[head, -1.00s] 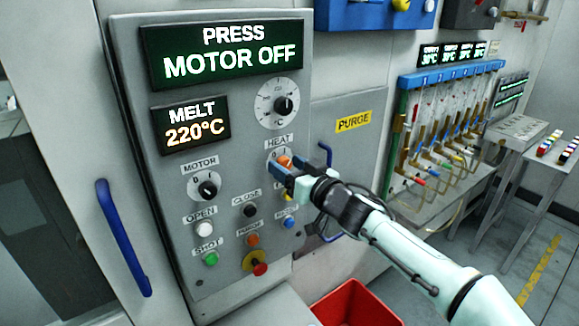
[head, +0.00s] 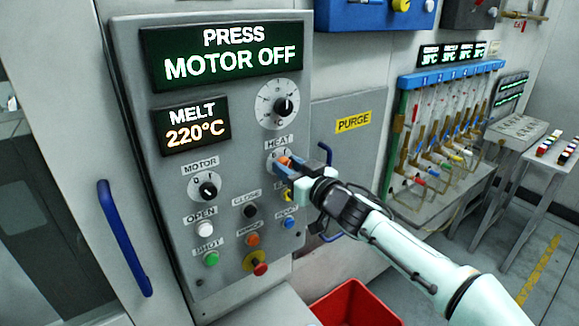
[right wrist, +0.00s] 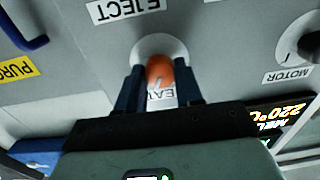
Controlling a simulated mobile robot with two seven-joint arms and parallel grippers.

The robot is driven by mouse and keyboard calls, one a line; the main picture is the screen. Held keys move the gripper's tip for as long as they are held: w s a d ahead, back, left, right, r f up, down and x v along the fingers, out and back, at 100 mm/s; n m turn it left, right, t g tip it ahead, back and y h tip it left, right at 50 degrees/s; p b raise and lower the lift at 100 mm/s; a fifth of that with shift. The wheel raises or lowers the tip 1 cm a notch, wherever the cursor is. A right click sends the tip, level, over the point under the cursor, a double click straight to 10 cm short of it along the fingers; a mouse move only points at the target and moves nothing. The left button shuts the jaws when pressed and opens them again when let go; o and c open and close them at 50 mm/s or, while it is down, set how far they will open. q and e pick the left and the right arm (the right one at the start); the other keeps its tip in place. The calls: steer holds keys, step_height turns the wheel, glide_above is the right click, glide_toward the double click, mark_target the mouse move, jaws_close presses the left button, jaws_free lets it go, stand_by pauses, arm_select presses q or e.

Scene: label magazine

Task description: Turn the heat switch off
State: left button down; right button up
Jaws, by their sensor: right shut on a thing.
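The heat switch (head: 283,160) is an orange knob on a pale round dial under the HEAT label, on the grey control panel. My right gripper (head: 283,166) is at the knob, its blue fingers on either side of it. In the right wrist view the orange knob (right wrist: 160,71) sits between the two dark blue fingertips (right wrist: 160,80), and the gripper is shut on it. The fingers hide part of the dial, so the exact setting of the knob is hard to read. My left gripper is not in view.
The motor switch (head: 205,186) is left of the heat switch. Several push buttons and a red emergency knob (head: 260,268) are below. Displays read PRESS MOTOR OFF (head: 225,50) and MELT 220°C (head: 190,122). A blue handle (head: 325,155) is close to the right of my gripper.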

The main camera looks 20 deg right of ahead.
steer(key=n, duration=1.2)
steer(key=shift+a+f, duration=0.1)
stand_by(0.6)
steer(key=o, duration=1)
steer(key=shift+o, duration=0.2)
steer(key=v, duration=1.3)
steer(key=shift+s, duration=0.25)
